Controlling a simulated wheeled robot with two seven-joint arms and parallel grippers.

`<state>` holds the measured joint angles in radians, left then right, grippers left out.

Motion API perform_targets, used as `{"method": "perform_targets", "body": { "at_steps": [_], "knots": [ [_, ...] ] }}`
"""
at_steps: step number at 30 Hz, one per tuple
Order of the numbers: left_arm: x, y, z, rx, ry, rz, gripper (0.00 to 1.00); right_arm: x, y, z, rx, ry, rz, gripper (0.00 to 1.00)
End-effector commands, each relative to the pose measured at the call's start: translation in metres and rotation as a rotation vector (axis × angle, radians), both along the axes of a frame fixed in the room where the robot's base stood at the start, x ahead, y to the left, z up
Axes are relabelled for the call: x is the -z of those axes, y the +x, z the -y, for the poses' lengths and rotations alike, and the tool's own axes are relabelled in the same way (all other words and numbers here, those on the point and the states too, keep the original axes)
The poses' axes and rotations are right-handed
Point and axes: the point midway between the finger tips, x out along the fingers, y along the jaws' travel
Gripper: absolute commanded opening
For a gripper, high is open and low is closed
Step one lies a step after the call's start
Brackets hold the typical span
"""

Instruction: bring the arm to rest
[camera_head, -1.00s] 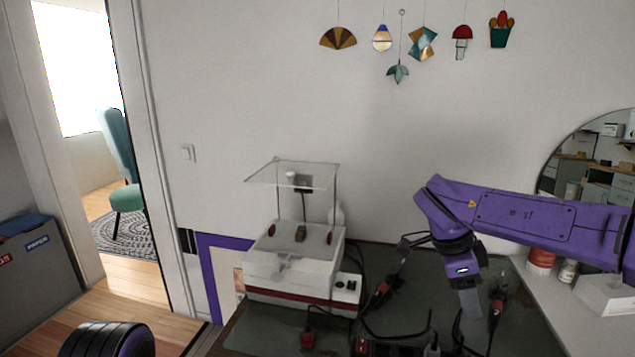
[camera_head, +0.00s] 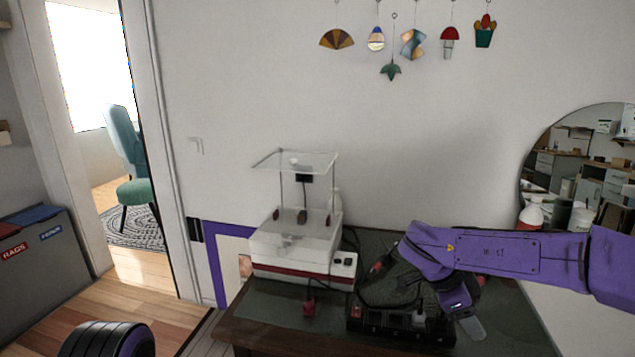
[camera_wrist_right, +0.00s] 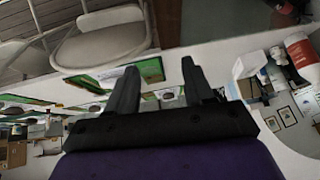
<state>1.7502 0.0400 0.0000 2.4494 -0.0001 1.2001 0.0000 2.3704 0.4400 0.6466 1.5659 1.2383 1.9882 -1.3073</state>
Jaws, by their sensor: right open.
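My right arm, purple, comes in from the right in the head view and bends down above the dark bench (camera_head: 265,318). My right gripper (camera_head: 473,328) is at its lower end, partly hidden by the wrist. In the wrist view the two dark fingers of this gripper (camera_wrist_right: 160,88) stand apart with nothing between them. I cannot tell from the head view whether the fingertips touch anything on the bench. My left gripper is not in view.
A white machine with a clear top plate (camera_head: 293,247) stands left of my right arm. A black power strip (camera_head: 400,328) and cables lie close to the gripper. A white bottle (camera_head: 531,216) and a round mirror (camera_head: 590,160) are at right. A grey bin (camera_head: 45,262) stands at left.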

Motion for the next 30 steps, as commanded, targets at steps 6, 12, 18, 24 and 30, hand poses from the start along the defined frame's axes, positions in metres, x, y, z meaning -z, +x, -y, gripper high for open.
{"method": "perform_targets", "body": {
  "at_steps": [6,12,18,24,30],
  "knots": [
    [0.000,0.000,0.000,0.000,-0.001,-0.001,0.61,0.069,-0.006,0.019,-0.126,-0.229,0.023,0.52],
    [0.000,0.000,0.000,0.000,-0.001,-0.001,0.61,0.164,-0.033,0.031,-0.428,-0.411,0.056,0.52],
    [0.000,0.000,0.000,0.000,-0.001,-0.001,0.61,0.280,-0.129,0.021,-0.877,-0.300,0.005,0.52],
    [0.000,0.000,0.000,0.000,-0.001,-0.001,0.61,0.336,-0.257,0.011,-1.108,0.004,-0.152,0.52],
    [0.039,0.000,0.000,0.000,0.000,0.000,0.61,0.383,-0.321,0.008,-1.154,0.169,-0.247,0.52]
  ]
}}
